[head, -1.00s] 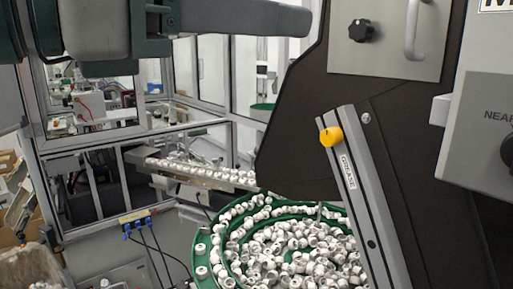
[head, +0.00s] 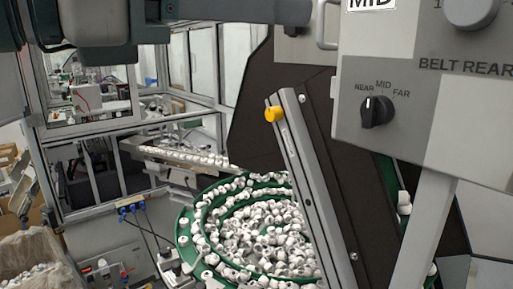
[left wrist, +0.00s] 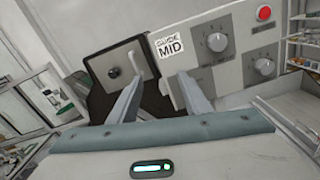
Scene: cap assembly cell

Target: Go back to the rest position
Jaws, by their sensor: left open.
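My left gripper (head: 285,11) crosses the top edge of the head view, its arm coming in from the left. In the left wrist view its two fingers (left wrist: 158,97) stand apart with nothing between them. It is open and empty, in front of the grey control box (head: 425,95), which also shows in the left wrist view (left wrist: 235,80). The gap between fingers and box cannot be told. My right gripper is in neither view.
A green bowl feeder (head: 183,229) full of white caps stands below. A chute (head: 180,155) carries caps at the left. A lined bin (head: 38,250) is at lower left.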

